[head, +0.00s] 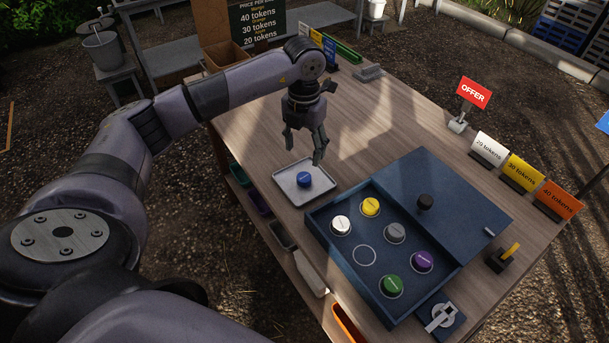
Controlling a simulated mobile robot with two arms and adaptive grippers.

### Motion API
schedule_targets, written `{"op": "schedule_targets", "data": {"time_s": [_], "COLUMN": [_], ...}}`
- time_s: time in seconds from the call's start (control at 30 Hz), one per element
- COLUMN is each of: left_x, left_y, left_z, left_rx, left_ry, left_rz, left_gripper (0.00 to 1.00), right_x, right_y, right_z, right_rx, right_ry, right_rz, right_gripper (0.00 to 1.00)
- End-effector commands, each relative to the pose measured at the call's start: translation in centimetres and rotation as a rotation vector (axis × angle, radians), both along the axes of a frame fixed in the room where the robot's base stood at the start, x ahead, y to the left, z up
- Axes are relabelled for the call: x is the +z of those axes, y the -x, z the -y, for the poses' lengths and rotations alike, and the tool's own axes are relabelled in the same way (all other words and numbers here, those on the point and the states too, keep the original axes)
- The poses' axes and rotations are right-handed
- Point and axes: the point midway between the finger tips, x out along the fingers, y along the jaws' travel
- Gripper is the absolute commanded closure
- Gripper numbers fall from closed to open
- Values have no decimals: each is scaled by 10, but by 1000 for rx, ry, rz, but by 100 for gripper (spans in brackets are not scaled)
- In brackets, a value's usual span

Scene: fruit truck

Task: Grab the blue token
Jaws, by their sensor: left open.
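The blue token (304,179) is a small round piece lying on a light grey square tray (288,190) on the wooden table. My left gripper (304,150) hangs above the tray with its fingers pointing down. It is open and empty, a little above and behind the blue token, apart from it. A dark blue box (325,232) to the right of the tray holds white, yellow, grey, green and purple tokens and one empty ring. My right gripper is not in view.
A lid-like blue panel (455,195) with a dark knob adjoins the box. Token price signs (525,174) and a red OFFER sign (474,92) line the table's right edge. A cardboard box (228,55) and a price board (258,22) stand at the back. The table's middle is clear.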

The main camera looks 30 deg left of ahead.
Motion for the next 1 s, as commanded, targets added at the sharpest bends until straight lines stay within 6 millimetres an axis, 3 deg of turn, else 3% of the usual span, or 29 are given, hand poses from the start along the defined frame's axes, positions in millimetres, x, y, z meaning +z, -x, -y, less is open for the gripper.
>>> {"op": "schedule_targets", "data": {"time_s": [0.2,0.43,0.73,1.0], "left_x": [-39,-55,-96,-103], "left_y": [0,0,-2,-2], "left_z": [0,0,-3,-3], "left_rx": [0,-1,0,-1], "left_ry": [1,1,2,1], "left_rz": [-2,-2,-2,0], "left_gripper": [44,44,44,44], "right_x": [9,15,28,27], "right_y": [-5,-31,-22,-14], "right_z": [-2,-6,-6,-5], "right_rx": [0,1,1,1], "right_ry": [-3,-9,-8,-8], "right_rz": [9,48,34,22], "right_gripper": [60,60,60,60]}}
